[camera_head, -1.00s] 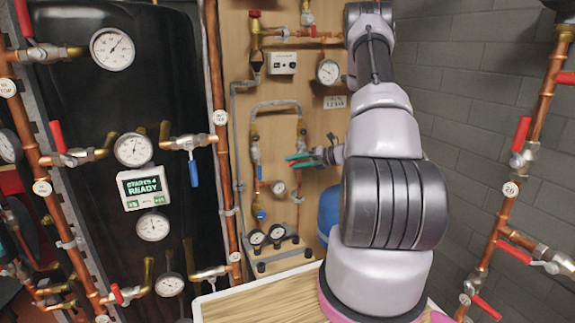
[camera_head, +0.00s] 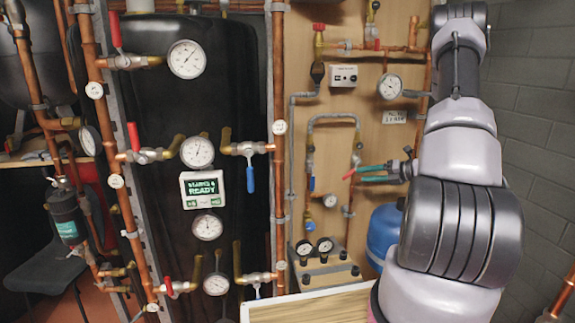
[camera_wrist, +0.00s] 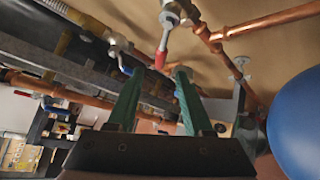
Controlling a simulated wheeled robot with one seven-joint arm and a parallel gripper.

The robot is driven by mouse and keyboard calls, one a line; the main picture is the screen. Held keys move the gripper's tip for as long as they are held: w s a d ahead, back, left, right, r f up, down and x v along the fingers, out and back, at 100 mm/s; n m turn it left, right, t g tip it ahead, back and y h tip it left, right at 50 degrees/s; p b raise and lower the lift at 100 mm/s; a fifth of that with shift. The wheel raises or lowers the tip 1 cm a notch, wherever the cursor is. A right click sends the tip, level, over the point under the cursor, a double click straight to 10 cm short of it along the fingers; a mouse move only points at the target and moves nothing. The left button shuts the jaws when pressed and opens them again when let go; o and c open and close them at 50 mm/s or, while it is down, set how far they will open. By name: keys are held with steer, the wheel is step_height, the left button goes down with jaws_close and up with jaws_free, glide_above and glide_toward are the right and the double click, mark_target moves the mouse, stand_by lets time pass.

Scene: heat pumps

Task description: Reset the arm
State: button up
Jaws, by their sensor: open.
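My gripper (camera_head: 358,173) has two teal fingers and is open, pointing left in front of the wooden board (camera_head: 395,40). My arm rises at the right of the head view, bent at the elbow. In the wrist view the two fingers of my gripper (camera_wrist: 160,72) stand apart with nothing held between them. A red valve handle (camera_wrist: 162,58) shows just beyond and between the fingertips; I cannot tell whether they touch it.
A blue tank (camera_head: 383,232) stands below my gripper and shows close at the right in the wrist view (camera_wrist: 300,125). Copper pipes (camera_head: 279,130), gauges and a black cylinder (camera_head: 240,90) with a "READY" display (camera_head: 203,190) are left. A grey block wall (camera_head: 540,120) is right.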

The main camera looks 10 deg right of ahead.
steer(key=s+a+r+n+g, duration=0.3)
steer(key=s+a+r+n, duration=0.2)
steer(key=a+r+n, duration=0.35)
steer(key=s+a+r+n+g, duration=0.3)
steer(key=s+a+r+n, duration=0.1)
steer(key=a+r+n, duration=0.45)
steer(key=s+a+r+n+t+h, duration=0.1)
steer(key=s+r+n+h, duration=0.2)
steer(key=s+r+n, duration=0.3)
steer(key=s+a+r+n+t+h, duration=0.1)
steer(key=s+r+n+h, duration=0.3)
steer(key=s+n, duration=0.7)
steer(key=shift+s+a+r+t+h, duration=0.35)
steer(key=shift+s+r, duration=0.35)
steer(key=shift+r, duration=0.7)
stand_by(3.2)
